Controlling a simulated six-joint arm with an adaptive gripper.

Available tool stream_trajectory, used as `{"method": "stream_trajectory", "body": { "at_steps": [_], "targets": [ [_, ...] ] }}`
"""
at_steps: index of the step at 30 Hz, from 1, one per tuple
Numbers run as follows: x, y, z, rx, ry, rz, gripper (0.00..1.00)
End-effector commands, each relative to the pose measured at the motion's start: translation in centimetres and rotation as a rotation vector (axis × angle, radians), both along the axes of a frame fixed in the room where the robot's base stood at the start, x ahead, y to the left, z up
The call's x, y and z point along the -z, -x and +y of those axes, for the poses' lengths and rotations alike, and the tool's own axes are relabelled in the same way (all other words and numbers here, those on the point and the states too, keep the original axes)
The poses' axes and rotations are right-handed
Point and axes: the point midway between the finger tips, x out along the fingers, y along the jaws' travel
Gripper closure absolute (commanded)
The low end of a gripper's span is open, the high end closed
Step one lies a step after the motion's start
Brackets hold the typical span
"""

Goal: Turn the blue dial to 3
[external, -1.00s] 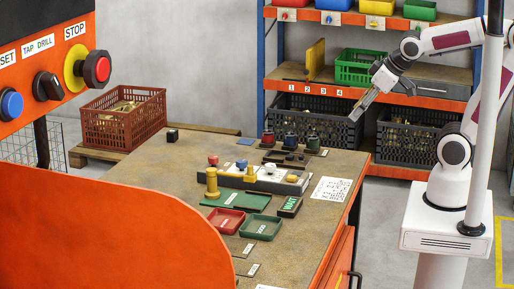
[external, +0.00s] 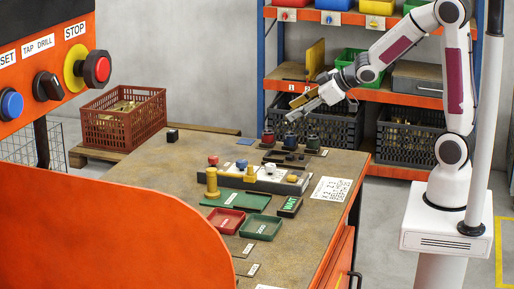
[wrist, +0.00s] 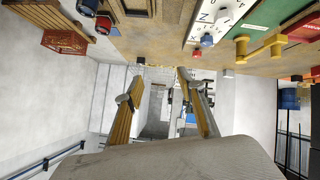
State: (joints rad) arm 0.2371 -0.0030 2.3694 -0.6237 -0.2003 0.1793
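The blue dial (external: 291,140) is a short dark-bodied knob with a blue part, between a red one (external: 268,137) and a green one (external: 313,142) at the far end of the bench. Its setting is too small to read. My gripper (external: 289,110) is open and empty, above the blue dial and apart from it, with its fingers pointing left. In the wrist view my two fingers (wrist: 160,75) are spread with nothing between them. That view also shows a blue knob (wrist: 87,7), cut by the top edge, and a red knob (wrist: 102,25).
A grey fixture (external: 268,185) with pegs and knobs stands nearer on the bench, with a red tray (external: 226,221) and a green tray (external: 261,228) in front. Shelving with black crates (external: 404,140) stands behind. The left part of the bench (external: 165,165) is mostly clear.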

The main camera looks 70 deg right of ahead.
Motion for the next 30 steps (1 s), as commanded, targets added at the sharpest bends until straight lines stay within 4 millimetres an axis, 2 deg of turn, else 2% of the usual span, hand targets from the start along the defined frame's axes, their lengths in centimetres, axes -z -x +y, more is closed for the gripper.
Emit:
{"method": "stream_trajectory", "body": {
  "at_steps": [6,15,24,30],
  "targets": [
    [2.7,-2.8,0.6,-0.093,-0.031,-0.038,0.61],
    [6.4,-5.3,2.4,-0.232,-0.120,-0.089,0.61],
    [9.9,-5.9,4.7,-0.364,-0.257,-0.135,0.61],
    [11.2,-5.6,5.8,-0.420,-0.328,-0.155,0.61]
  ]
}}
